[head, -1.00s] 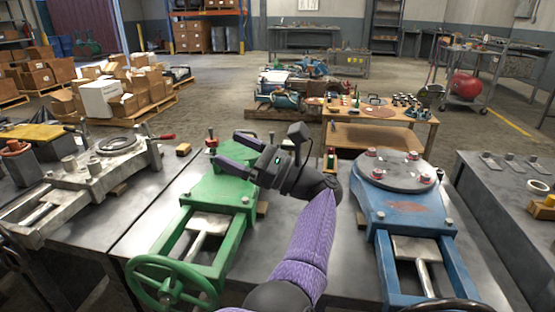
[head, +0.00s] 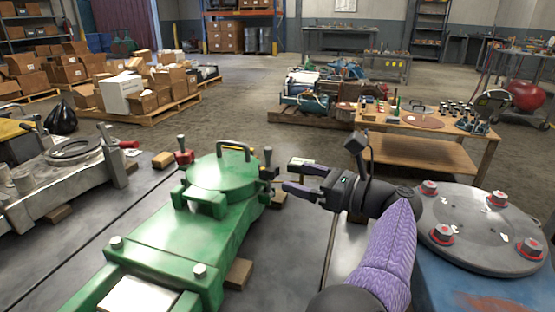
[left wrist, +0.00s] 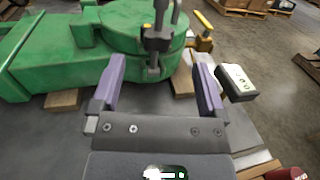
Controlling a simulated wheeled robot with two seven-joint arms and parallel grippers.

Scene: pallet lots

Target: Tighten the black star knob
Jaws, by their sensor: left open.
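A dark knob-like fitting (head: 268,172) with an upright post stands at the right side of the green valve body's round cover (head: 222,172). It is likely the black star knob; its star shape is not clear. In the left wrist view the dark fitting (left wrist: 157,40) stands against the green cover, ahead of the space between my fingertips. My left gripper (head: 303,181) is just right of it in the head view, with purple fingers apart and nothing between them. The gripper also shows in the left wrist view (left wrist: 159,70). My right gripper is not in view.
A similar fitting with a red base (head: 184,156) stands at the cover's left. A small dark box with a pale face (head: 308,168) is close behind my left gripper. A blue body with a grey flange (head: 480,228) is at the right, a grey casting (head: 65,170) at the left.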

